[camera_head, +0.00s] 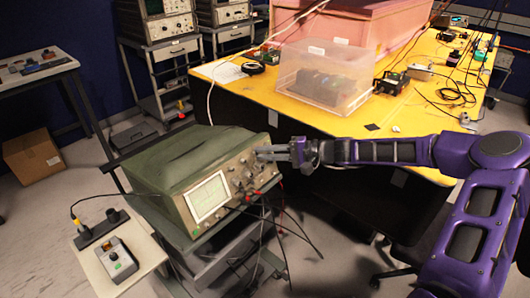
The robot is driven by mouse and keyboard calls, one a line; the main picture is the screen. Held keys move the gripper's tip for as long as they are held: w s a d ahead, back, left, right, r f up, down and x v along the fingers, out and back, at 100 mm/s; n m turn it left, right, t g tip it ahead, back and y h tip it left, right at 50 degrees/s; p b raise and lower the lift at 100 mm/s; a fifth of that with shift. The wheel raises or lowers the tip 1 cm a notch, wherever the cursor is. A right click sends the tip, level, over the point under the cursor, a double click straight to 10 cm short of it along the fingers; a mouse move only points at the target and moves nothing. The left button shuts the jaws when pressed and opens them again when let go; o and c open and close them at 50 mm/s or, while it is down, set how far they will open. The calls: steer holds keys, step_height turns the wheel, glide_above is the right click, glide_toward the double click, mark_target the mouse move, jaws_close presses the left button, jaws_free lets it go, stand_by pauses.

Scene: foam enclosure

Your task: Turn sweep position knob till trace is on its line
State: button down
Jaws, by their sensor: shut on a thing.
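A green oscilloscope (190,170) stands on a cart at the centre left, its panel facing the lower right. Its lit screen (208,197) shows a grid; the trace and its line are too small to make out. Several knobs and red plugs sit on the panel (248,178) right of the screen. My gripper (278,153) reaches in from the right and its fingertips are at the upper right part of the panel, shut on a knob. The knob itself is mostly hidden by the fingers, and I cannot read its label.
A yellow table (255,92) with a clear plastic box (318,76) and a pink foam enclosure (345,27) stands behind my arm. Dark cables hang below the panel. A small side table (140,243) with a control box (117,259) is at the lower left.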

steer(key=shift+m, duration=0.5)
steer(key=c, duration=0.8)
jaws_free()
steer(key=shift+c, duration=0.2)
steer(key=v, duration=1.7)
steer(key=shift+d+f+p, duration=0.25)
steer(key=shift+f+p, duration=0.05)
steer(key=shift+p, duration=0.05)
steer(key=shift+s, duration=0.1)
